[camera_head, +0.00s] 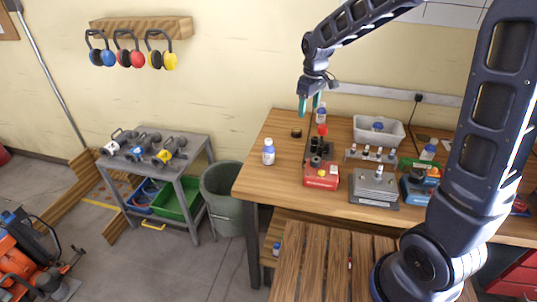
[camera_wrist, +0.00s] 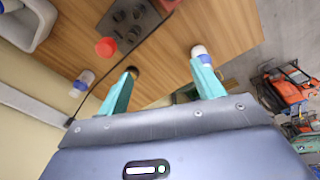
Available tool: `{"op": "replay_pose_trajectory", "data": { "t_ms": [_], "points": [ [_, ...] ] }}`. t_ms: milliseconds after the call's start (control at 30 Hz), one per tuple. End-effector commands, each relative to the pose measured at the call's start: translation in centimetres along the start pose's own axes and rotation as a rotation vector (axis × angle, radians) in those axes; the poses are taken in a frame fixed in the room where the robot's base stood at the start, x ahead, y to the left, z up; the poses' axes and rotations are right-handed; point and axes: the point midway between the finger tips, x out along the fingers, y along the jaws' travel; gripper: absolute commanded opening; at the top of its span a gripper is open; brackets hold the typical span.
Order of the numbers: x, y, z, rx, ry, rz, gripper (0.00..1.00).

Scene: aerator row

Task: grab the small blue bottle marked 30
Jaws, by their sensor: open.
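Several small white bottles with blue caps or bands show, and I cannot read a 30 on any. One bottle (camera_head: 268,153) stands at the left end of the wooden table; one bottle (camera_head: 321,115) stands at the back near my gripper. Others are a bottle (camera_head: 428,152) at the right, one (camera_head: 377,127) in the grey bin, and one (camera_head: 276,249) on the low shelf. My gripper (camera_head: 310,104) is open and empty above the table's back. In the wrist view, a bottle (camera_wrist: 200,51) shows just beyond one teal finger, and another (camera_wrist: 83,80) beyond the other side.
The wooden table (camera_head: 285,180) also holds a red-based device (camera_head: 321,178), a grey block (camera_head: 374,188), a small rack (camera_head: 370,157), a black ring (camera_head: 296,133) and the grey bin (camera_head: 360,135). A grey waste bin (camera_head: 222,200) stands left of the table.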

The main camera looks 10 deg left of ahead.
Motion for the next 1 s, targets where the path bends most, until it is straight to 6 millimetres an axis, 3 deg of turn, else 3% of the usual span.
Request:
{"op": "replay_pose_trajectory", "data": {
  "t_ms": [200, 400, 567, 1000],
  "points": [
    [4.9, -4.5, -6.2, -0.176, -0.039, -0.035, 0.67],
    [8.0, -7.8, -9.5, -0.283, -0.061, -0.056, 0.67],
    [9.2, -8.9, -10.4, -0.316, -0.067, -0.062, 0.67],
    [14.3, -9.3, -10.0, -0.318, -0.068, -0.062, 0.67]
  ]
}}
